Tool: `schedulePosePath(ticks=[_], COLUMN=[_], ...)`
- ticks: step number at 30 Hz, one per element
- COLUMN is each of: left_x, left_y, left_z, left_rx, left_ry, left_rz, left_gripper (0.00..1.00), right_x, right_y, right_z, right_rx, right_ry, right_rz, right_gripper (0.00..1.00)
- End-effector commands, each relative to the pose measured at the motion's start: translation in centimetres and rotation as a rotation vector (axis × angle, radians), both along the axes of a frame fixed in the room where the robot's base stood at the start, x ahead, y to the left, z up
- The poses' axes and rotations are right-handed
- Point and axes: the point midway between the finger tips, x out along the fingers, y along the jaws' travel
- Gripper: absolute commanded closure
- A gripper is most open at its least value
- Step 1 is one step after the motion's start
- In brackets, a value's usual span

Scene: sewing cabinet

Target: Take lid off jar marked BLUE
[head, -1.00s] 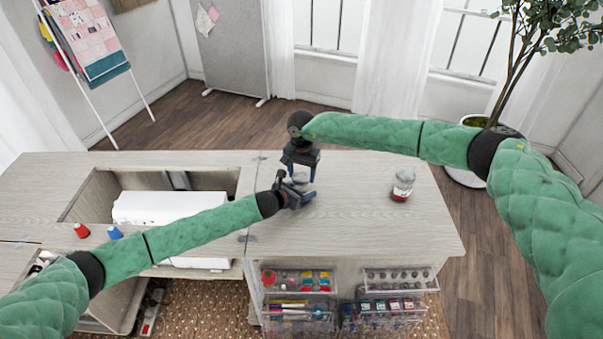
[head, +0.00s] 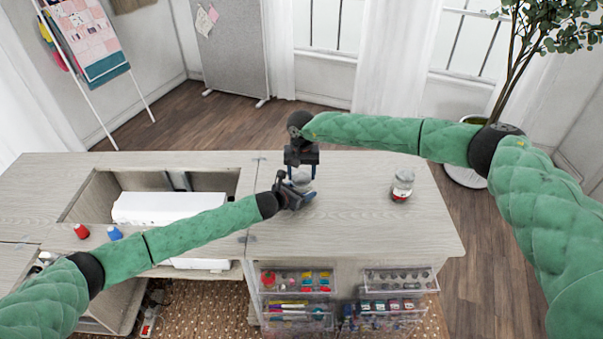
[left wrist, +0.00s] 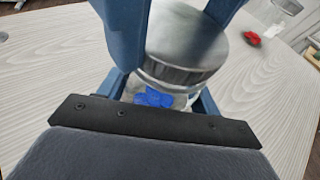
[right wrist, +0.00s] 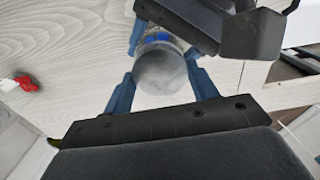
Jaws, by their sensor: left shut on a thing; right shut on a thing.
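A clear jar with blue contents (left wrist: 155,97) stands on the cabinet's right half. Its round silver lid (left wrist: 190,50) shows in the left wrist view, and end-on in the right wrist view (right wrist: 160,72). My left gripper (head: 300,194) is shut on the jar body from the side. My right gripper (head: 300,174) points down from above, shut on the lid with a finger on either side. The lid appears to sit at the jar's mouth; I cannot tell whether there is a gap. No marking on the jar is readable, and the grippers hide much of it.
A second jar with red contents (head: 402,185) stands to the right. A red spool (head: 81,231) and a blue spool (head: 115,233) are at the left front. A white sewing machine (head: 165,208) lies in the cabinet's recess. The tabletop (head: 400,235) at the front right is clear.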

Motion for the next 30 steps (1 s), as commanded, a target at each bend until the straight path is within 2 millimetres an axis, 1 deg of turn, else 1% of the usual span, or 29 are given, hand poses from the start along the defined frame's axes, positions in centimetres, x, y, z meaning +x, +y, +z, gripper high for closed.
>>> schedulePosePath(ticks=[24,30], left_x=[0.0,0.0], left_y=[0.1,0.1], left_z=[-0.1,-0.1], left_rx=[0.002,0.002], left_ry=[0.001,0.001], left_rz=[0.001,0.002], left_gripper=[0.99,0.99], right_x=[0.0,0.0], right_y=[0.0,0.0], right_z=[2.1,2.2], right_rx=[0.000,0.000], right_ry=[0.000,0.000], right_rz=[-0.001,-0.001], right_gripper=[0.69,0.69])
